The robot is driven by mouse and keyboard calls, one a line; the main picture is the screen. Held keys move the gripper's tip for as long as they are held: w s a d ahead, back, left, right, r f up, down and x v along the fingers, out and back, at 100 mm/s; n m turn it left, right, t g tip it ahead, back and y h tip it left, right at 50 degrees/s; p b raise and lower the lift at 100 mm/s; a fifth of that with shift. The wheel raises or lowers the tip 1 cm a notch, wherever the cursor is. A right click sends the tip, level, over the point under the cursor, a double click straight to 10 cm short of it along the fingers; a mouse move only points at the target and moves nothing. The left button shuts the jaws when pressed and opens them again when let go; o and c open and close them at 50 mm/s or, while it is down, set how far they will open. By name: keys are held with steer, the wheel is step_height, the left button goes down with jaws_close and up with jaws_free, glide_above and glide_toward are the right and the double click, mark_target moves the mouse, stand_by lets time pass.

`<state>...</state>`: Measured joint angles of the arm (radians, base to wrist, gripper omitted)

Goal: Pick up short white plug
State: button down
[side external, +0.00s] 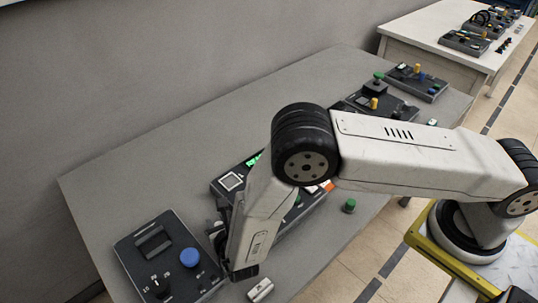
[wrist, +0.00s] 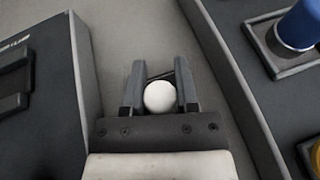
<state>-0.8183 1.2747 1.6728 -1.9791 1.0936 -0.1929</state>
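A white plug with a round white top (wrist: 159,97) is between the two dark fingers of my gripper (wrist: 160,85) in the wrist view. The fingers stand apart on either side of it, very close to its edges. I cannot tell whether they press on it. Its lower part is hidden. In the side view my gripper (side external: 219,236) is low at the left end of the grey table, mostly hidden behind my arm, between two dark panels.
A dark panel with a blue knob (side external: 190,257) is left of my gripper in the side view. A second dark panel (side external: 222,190) is behind my arm. A small pale block (side external: 260,290) lies near the table's front edge, and a green piece (side external: 349,205) lies farther right.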

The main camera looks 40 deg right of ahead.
steer(key=shift+r, duration=0.1)
stand_by(0.3)
steer(key=shift+r, duration=0.65)
steer(key=s+d+r, duration=0.6)
steer(key=s+r, duration=0.5)
steer(key=s, duration=0.1)
steer(key=shift+s+r, duration=0.25)
steer(key=shift+s, duration=0.1)
steer(key=w+d+m+g+h, duration=0.1)
steer(key=w+m+g+h, duration=0.1)
steer(key=w, duration=0.4)
steer(key=w+d+f+m+g+h, duration=0.1)
steer(key=w+d+m+g+h, duration=0.1)
steer(key=w, duration=0.5)
steer(key=w+d+f+m+g+h, duration=0.1)
steer(key=w+m+g+h, duration=0.1)
steer(key=w, duration=0.4)
steer(key=shift+w+d+m+h, duration=0.15)
steer(key=shift+m+h, duration=0.25)
steer(key=shift+m, duration=0.2)
steer(key=shift+w+d+m+h, duration=0.15)
steer(key=shift+m+h, duration=0.25)
steer(key=shift+m, duration=0.2)
steer(key=shift+w+d+m+h, duration=0.3)
steer(key=shift+w+d, duration=0.1)
steer(key=shift+w, duration=0.15)
